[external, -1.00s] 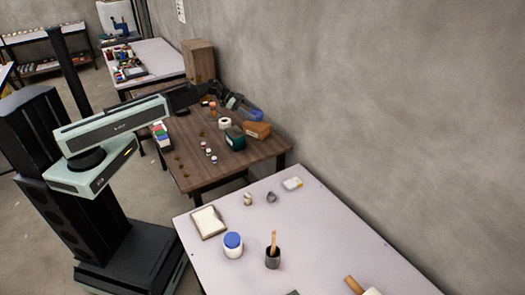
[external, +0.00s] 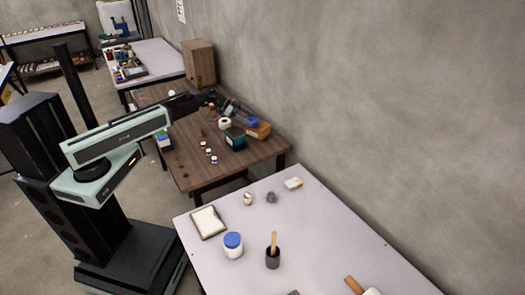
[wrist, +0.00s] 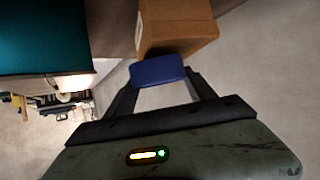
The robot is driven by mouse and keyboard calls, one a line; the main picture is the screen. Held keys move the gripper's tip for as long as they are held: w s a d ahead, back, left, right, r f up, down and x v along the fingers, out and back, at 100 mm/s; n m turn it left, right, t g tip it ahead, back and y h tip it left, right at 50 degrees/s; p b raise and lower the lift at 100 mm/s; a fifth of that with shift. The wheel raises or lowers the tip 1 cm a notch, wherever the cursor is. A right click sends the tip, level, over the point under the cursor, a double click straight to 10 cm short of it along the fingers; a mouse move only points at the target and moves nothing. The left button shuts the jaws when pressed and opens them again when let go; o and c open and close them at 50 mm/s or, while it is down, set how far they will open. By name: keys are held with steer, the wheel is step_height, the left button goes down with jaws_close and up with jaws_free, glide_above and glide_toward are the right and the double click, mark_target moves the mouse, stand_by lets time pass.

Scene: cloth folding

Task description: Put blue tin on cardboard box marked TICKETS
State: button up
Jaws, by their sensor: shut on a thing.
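My gripper (external: 245,119) is shut on the blue tin (external: 251,121), held over the right side of the wooden table near the wall. In the wrist view the blue tin (wrist: 158,70) sits between the two fingers of my gripper (wrist: 160,82). A brown cardboard box (external: 260,131) is on the table just below the tin in the external view. It also shows in the wrist view (wrist: 178,25), right beyond the tin. I cannot read its marking, nor tell whether the tin touches it.
A dark teal box (external: 235,140) stands left of the cardboard box and fills the upper left of the wrist view (wrist: 40,35). A white roll (external: 225,123) and several small jars (external: 208,151) are nearby. A tall brown carton (external: 199,63) stands behind; the wall is close on the right.

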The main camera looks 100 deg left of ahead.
steer(key=shift+f, duration=0.7)
steer(key=shift+r, duration=0.25)
steer(key=shift+f, duration=0.1)
steer(key=o, duration=1.3)
steer(key=shift+f, duration=0.1)
steer(key=o, duration=0.4)
steer(key=shift+o, duration=0.2)
